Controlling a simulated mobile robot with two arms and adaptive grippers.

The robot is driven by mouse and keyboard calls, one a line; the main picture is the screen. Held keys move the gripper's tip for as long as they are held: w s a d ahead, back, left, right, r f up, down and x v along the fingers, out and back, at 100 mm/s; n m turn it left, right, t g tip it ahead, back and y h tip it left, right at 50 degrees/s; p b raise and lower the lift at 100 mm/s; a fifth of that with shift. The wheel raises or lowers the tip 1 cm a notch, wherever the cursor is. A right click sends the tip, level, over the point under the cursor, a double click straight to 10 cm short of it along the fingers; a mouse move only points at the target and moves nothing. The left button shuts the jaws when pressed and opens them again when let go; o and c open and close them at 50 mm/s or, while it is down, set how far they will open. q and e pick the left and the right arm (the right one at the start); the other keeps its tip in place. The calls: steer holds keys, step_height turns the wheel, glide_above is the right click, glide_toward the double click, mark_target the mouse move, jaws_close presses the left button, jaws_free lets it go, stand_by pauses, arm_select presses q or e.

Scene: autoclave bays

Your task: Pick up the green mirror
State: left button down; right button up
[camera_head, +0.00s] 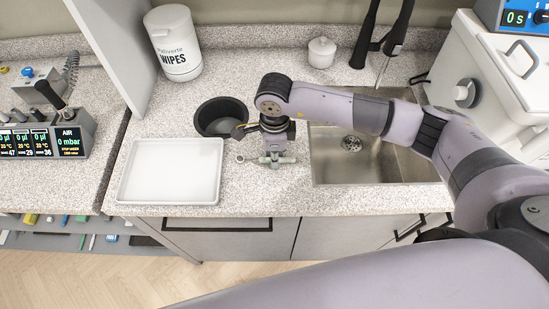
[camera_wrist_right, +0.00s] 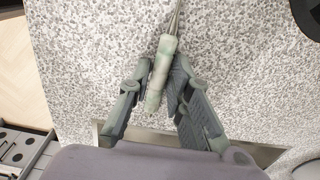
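The green mirror is a thin tool with a pale green handle (camera_wrist_right: 160,75) and a narrow metal shank (camera_wrist_right: 174,18). In the head view its small round head (camera_head: 240,158) points left on the speckled counter, between the white tray and the sink. My right gripper (camera_head: 276,161) is down at counter height over the handle. In the right wrist view its fingers (camera_wrist_right: 161,84) stand on both sides of the handle, with the tips against it. The mirror's head is outside the right wrist view. My left gripper is not in view.
A white tray (camera_head: 172,198) lies to the left, with a dark round bin (camera_head: 222,116) behind it. A steel sink (camera_head: 335,176) is close on the right. A wipes tub (camera_head: 172,42) and a small lidded jar (camera_head: 321,52) stand at the back.

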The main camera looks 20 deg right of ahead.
jaws_close()
